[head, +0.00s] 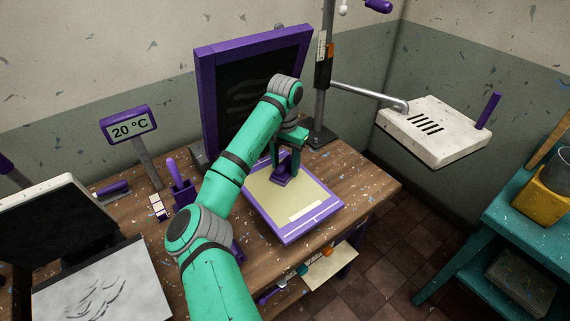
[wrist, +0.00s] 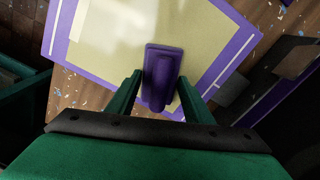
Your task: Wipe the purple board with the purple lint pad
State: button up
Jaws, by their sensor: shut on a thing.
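The purple board (head: 326,220) lies flat on the wooden table, with a purple border and a pale beige face; it also fills much of the wrist view (wrist: 110,50). My gripper (head: 288,170) is over the board's far part, pointing down. In the wrist view, my gripper (wrist: 160,84) has its two green fingers on either side of the handle of the purple lint pad (wrist: 164,51). The gripper is shut on this pad. The pad (head: 281,182) is at or just above the board's face; I cannot tell whether it touches.
A purple-framed dark screen (head: 207,100) stands tilted up behind the board. A metal post (head: 322,90) with a side arm carries a white slotted head (head: 432,131) at the right. A temperature sign (head: 127,125) and a purple holder (head: 183,193) stand left of my arm.

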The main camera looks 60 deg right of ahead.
jog(key=shift+w+a, duration=0.1)
jog(key=shift+w+a, duration=0.4)
jog(key=shift+a, duration=0.6)
jog(key=shift+w+a, duration=0.1)
jog(key=shift+s+d, duration=0.35)
jog(key=shift+d, duration=0.25)
jog(key=shift+s+d, duration=0.35)
jog(key=shift+d, duration=0.2)
jog(key=shift+w, duration=0.1)
